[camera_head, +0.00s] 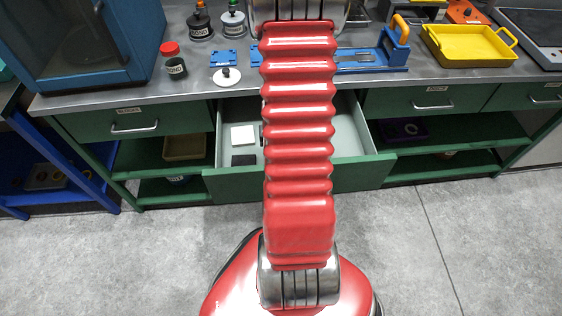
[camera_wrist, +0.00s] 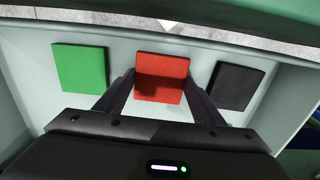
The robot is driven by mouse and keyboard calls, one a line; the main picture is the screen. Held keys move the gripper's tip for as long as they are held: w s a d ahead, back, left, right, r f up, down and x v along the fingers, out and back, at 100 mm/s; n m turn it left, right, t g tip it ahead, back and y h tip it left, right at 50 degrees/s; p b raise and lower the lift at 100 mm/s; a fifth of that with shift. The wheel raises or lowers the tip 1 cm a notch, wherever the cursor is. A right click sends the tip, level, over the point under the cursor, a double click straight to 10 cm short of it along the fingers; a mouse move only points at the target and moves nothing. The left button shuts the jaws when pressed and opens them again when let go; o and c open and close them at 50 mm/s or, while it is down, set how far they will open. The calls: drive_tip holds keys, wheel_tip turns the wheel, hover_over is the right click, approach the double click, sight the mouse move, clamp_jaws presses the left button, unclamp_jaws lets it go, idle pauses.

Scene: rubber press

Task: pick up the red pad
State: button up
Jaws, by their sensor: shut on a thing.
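The red pad (camera_wrist: 161,68) is a flat square in the wrist view, between the green pad on its left and the black pad on its right. My gripper (camera_wrist: 160,84) has one finger at each side edge of the red pad and is shut on it. I cannot tell whether the pad is clear of the drawer floor. In the head view my red arm reaches over the open drawer (camera_head: 290,183) and hides the red pad and the gripper.
The green pad (camera_wrist: 80,66) and black pad (camera_wrist: 234,86) lie close to either side. The head view shows a white pad (camera_head: 243,136) and a dark pad (camera_head: 244,159) in the drawer. The drawer walls stand around. The bench top (camera_head: 210,85) holds jars and a yellow tray (camera_head: 468,47).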

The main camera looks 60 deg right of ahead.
wheel_tip(320, 180, up, 10)
idle(0.7)
idle(0.5)
